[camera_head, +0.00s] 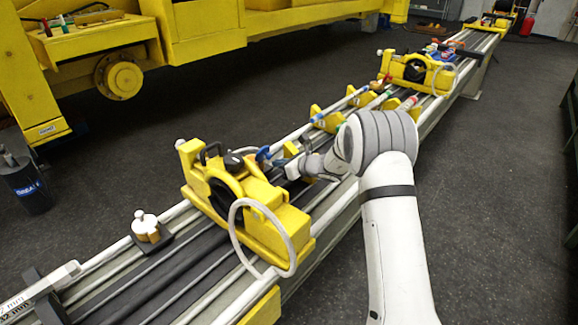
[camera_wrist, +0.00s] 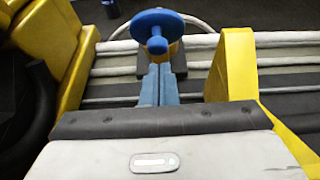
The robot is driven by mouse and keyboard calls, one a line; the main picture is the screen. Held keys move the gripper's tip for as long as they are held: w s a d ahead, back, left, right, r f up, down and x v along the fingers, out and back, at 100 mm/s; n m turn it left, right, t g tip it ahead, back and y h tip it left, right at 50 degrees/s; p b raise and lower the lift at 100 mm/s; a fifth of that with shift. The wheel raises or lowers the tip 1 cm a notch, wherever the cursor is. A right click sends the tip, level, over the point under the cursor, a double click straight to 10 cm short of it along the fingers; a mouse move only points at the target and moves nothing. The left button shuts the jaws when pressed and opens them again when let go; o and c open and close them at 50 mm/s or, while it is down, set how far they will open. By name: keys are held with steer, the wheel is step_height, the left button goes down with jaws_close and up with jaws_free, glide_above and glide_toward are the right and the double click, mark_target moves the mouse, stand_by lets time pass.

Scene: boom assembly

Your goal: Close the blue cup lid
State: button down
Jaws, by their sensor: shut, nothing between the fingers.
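The blue cup lid (camera_wrist: 152,18) is a round disc with a small knob, at the top middle of the wrist view. Its knob points toward the camera, so the lid looks tilted; I cannot tell how it meets the cup. Part of a yellow cup body (camera_wrist: 178,50) on a dark base shows behind it. In the head view the blue lid (camera_head: 263,153) shows small beside the yellow block. My gripper (camera_wrist: 158,68) is shut and empty, its fingertips just short of the knob in the picture; contact is unclear. In the head view my gripper (camera_head: 284,166) points toward the lid.
A yellow clamp block (camera_head: 250,205) with a grey hose loop stands left of my gripper. A yellow triangular bracket (camera_wrist: 236,65) is close on the right in the wrist view. Dark floor lies on both sides.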

steer(key=shift+w+a+r, duration=0.15)
steer(key=shift+w+a, duration=0.1)
steer(key=shift+a, duration=0.1)
steer(key=shift+d+r, duration=0.1)
steer(key=shift+r, duration=0.05)
